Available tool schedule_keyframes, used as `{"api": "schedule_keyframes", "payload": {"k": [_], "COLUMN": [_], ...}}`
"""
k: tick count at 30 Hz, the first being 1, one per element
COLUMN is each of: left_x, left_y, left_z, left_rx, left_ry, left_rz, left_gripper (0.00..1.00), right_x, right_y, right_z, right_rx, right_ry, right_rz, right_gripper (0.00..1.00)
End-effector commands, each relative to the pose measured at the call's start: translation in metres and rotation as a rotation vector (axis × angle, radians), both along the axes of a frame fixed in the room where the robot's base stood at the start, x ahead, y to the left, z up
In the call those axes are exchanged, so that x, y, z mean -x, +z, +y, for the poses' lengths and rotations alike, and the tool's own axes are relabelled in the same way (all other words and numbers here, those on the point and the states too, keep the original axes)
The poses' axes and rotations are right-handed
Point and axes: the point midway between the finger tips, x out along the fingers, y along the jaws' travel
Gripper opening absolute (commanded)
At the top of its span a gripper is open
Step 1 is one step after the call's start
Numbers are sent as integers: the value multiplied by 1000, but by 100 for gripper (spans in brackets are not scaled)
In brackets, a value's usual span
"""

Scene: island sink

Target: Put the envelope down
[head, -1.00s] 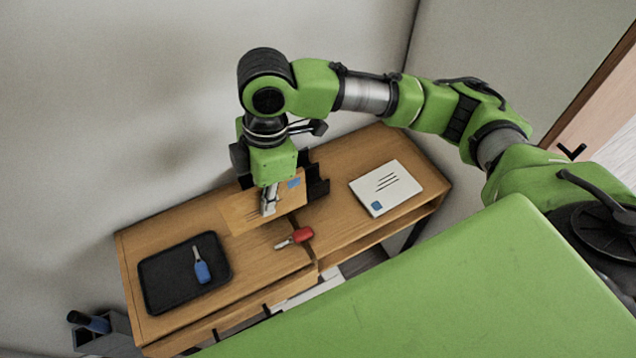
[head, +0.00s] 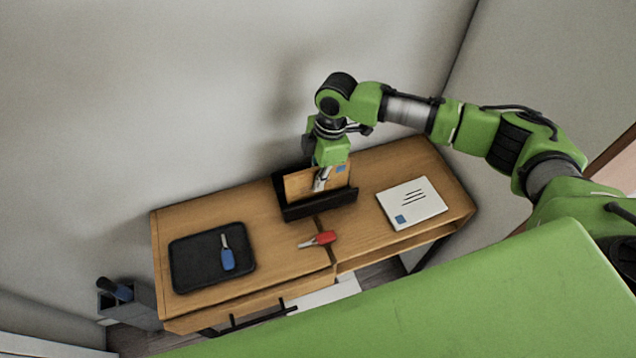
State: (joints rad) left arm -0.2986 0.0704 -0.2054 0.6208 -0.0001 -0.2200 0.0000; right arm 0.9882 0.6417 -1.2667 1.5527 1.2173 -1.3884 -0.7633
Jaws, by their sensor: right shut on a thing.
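My right gripper (head: 322,180) is shut on a brown envelope (head: 300,186) with a blue stamp. The envelope is upright, its lower part hidden behind the front wall of a black holder (head: 318,206) at the back of the wooden desk. From this angle I cannot tell whether its bottom edge touches the holder's base. My left gripper is not in view.
A white envelope (head: 423,212) lies on the desk (head: 375,170) at the right. A red-handled tool (head: 324,238) lies in front of the holder. A black tray (head: 190,262) with a blue-handled tool (head: 228,258) is at the left. A grey bin stands on the floor at far left.

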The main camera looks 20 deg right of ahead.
Motion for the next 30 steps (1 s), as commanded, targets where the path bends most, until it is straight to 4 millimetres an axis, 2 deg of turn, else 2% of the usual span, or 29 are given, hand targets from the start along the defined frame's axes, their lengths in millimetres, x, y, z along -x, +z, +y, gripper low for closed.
{"api": "schedule_keyframes", "payload": {"k": [3,9,18,19,20,30], "left_x": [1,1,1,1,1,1], "left_y": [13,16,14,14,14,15], "left_z": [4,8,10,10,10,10], "left_rx": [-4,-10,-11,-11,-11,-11], "left_ry": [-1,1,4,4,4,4], "left_rz": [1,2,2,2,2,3], "left_gripper": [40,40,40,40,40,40], "right_x": [0,0,0,0,-1,0], "right_y": [-15,-32,-35,-35,-34,-32], "right_z": [-2,-1,-1,-1,-1,-1], "right_rx": [2,1,1,1,1,1], "right_ry": [-2,-1,-2,-2,-2,-1], "right_rz": [4,0,1,1,0,0], "right_gripper": [0,0,0,10,15,15]}}
